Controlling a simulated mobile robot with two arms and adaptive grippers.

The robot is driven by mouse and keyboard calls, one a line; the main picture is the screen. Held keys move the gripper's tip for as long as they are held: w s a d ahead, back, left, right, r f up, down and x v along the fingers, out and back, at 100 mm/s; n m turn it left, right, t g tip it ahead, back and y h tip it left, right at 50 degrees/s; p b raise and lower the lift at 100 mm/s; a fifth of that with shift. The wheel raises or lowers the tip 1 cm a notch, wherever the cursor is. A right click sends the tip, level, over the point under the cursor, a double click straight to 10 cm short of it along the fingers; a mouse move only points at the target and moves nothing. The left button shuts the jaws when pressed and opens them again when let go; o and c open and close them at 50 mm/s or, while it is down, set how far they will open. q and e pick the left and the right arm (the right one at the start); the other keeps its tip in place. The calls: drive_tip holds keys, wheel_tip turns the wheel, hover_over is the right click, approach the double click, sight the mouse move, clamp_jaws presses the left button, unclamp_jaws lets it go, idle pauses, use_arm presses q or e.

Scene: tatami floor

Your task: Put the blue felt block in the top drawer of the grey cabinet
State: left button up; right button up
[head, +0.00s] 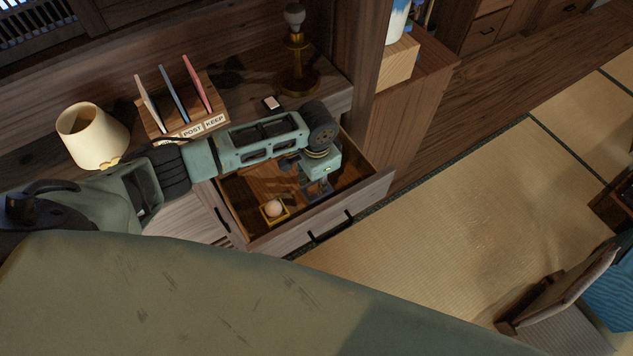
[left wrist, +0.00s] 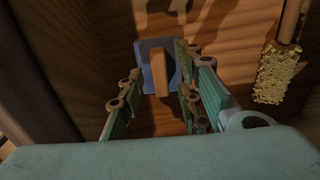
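The drawer (head: 376,194) of the grey-brown wooden cabinet stands pulled open, with its inside in view. My left gripper (head: 319,186) reaches down into it. In the left wrist view the left gripper (left wrist: 158,112) has its fingers wide apart. The blue felt block (left wrist: 146,75), with a wooden grip on it, lies on the drawer floor just beyond and between the fingertips. In the head view the block is mostly hidden by the gripper. My right gripper is not in view.
A yellow block with a round pale knob (head: 274,208) lies in the drawer, left of the gripper. On the top stand a cream lampshade (head: 92,135), a POST/KEEP letter rack (head: 186,110) and a brass lamp base (head: 297,75). Tatami floor (head: 460,210) is open at right.

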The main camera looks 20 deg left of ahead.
use_arm(q)
wheel_tip(320, 180, up, 11)
idle(0.3)
drive_tip(key=shift+r, duration=0.15)
